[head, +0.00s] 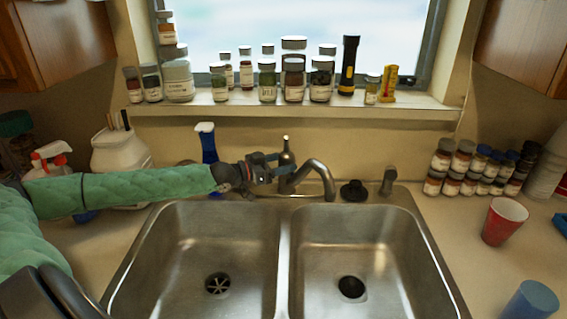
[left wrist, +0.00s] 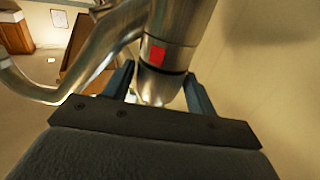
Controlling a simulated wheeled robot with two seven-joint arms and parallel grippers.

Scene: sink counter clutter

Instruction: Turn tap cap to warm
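The metal tap (head: 318,172) stands behind the double sink, its curved spout over the right basin. The tap's upright body with its cap (head: 286,152) is partly hidden by my left gripper (head: 277,164), which reaches it from the left. In the left wrist view the cap (left wrist: 160,85) lies between the two blue fingers of my left gripper (left wrist: 160,88). A red mark shows on the tap body just beyond a dark ring. The fingers sit close along both sides of the cap; whether they press on it I cannot tell. My right gripper is not in view.
A blue spray bottle (head: 207,143) stands behind my left forearm. A black stopper (head: 353,190) and a small sprayer (head: 388,181) are right of the tap. Jars line the sill (head: 230,108). A red cup (head: 504,221) stands on the right counter. Both basins are empty.

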